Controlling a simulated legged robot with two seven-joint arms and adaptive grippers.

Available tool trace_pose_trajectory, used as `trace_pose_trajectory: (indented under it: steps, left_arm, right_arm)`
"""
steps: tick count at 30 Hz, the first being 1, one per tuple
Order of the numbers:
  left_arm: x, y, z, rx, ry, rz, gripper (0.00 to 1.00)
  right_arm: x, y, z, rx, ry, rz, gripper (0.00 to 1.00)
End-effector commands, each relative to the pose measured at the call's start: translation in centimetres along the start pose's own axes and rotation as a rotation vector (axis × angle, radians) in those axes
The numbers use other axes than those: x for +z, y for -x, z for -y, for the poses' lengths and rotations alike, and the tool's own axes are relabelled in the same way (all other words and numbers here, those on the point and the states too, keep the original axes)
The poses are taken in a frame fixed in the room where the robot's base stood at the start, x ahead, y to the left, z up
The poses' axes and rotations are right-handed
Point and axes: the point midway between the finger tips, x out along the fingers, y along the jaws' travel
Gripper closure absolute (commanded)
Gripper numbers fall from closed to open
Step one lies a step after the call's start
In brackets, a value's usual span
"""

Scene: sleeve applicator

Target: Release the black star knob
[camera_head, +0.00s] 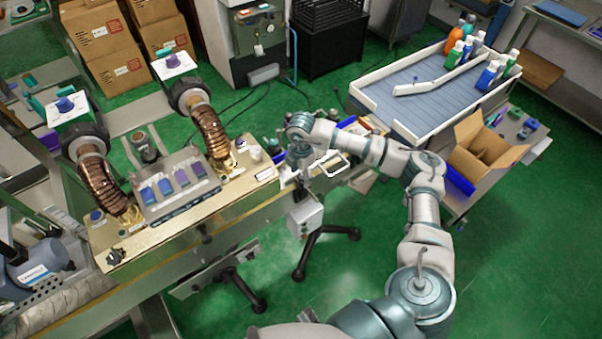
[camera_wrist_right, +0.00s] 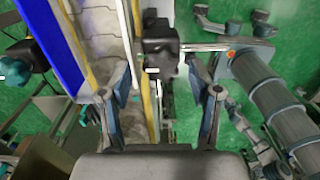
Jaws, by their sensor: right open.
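A black knob (camera_wrist_right: 160,45) shows in the right wrist view, just beyond the fingertips and in line with the gap between them. I take it for the star knob, though its lobes are not clear. My right gripper (camera_wrist_right: 161,80) is open, one finger on each side of the gap, with nothing gripped. In the head view my right gripper (camera_head: 301,160) is at the right end of the machine, and the knob there is hidden or too small to tell. My left gripper is not in view.
The machine's beige top (camera_head: 165,238) carries a grey control box (camera_head: 178,190) and two copper hoses. Another black knob (camera_head: 115,257) is at its left end. A conveyor table with bottles (camera_head: 425,105) and an open carton (camera_head: 485,145) are right.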

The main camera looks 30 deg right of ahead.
Motion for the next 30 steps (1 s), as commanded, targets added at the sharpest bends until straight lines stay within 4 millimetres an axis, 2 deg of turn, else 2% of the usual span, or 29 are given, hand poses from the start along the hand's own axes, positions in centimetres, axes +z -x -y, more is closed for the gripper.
trace_pose_trajectory:
  steps: [1,6,8,20,30]
  left_arm:
    - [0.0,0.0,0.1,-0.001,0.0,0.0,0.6]
    - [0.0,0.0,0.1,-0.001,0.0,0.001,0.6]
    - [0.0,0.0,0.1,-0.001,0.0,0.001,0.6]
    - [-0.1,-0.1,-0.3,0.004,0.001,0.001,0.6]
    - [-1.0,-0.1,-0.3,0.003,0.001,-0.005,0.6]
  right_arm:
    - [0.1,0.0,0.0,0.0,0.0,0.0,0.42]
    - [0.1,0.0,0.0,-0.001,0.0,0.0,0.85]
    - [0.1,0.0,0.0,-0.001,-0.001,0.001,0.97]
    - [0.1,0.0,-0.1,-0.001,0.049,0.002,0.97]
    - [0.0,-0.1,-0.1,-0.001,0.287,0.0,0.97]
